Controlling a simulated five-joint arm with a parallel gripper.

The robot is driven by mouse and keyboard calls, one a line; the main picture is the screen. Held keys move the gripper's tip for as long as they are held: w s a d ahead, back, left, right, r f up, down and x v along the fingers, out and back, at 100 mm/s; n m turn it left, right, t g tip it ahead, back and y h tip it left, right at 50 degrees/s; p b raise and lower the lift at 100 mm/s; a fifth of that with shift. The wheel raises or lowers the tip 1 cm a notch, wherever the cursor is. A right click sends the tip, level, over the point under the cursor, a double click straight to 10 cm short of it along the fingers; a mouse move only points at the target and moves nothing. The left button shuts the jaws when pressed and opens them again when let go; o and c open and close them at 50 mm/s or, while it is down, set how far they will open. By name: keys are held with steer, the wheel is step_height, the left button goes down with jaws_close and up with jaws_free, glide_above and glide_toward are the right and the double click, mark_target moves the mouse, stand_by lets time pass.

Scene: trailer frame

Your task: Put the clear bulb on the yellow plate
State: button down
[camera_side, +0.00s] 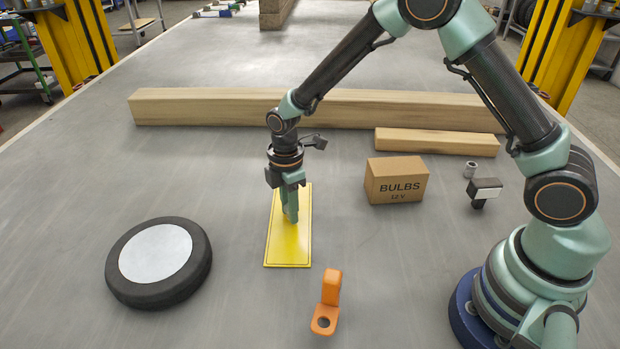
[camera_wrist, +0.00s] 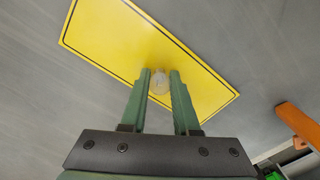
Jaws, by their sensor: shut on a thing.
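The yellow plate (camera_side: 287,248) lies flat on the grey surface in the middle of the side view, and it fills the upper middle of the wrist view (camera_wrist: 120,40). My gripper (camera_side: 291,218) points down over the plate. In the wrist view its two green fingers (camera_wrist: 160,82) are shut on the clear bulb (camera_wrist: 160,84), which shows as a small pale rounded thing between the fingertips. The bulb is over the plate; I cannot tell whether it touches it. In the side view the fingers hide the bulb.
A black wheel with a white disc (camera_side: 157,254) lies to the left. A cardboard box marked BULBS (camera_side: 396,182), a small metal cylinder (camera_side: 470,169) and a black-and-white part (camera_side: 484,190) are to the right. Wooden beams (camera_side: 200,108) lie behind.

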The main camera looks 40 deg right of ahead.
steer(key=c, duration=0.7)
jaws_free()
steer(key=shift+f, duration=0.1)
steer(key=shift+o, duration=0.2)
step_height(320, 180, up, 12)
steer(key=s+d+r+m+t, duration=0.5)
steer(key=s+d+r+m, duration=0.5)
steer(key=s+r+m, duration=0.2)
steer(key=shift+s+d+r+m+t, duration=0.15)
steer(key=shift+s+d+m+t, duration=0.25)
steer(key=shift+s+m, duration=1.2)
steer(key=shift+w+m, duration=0.3)
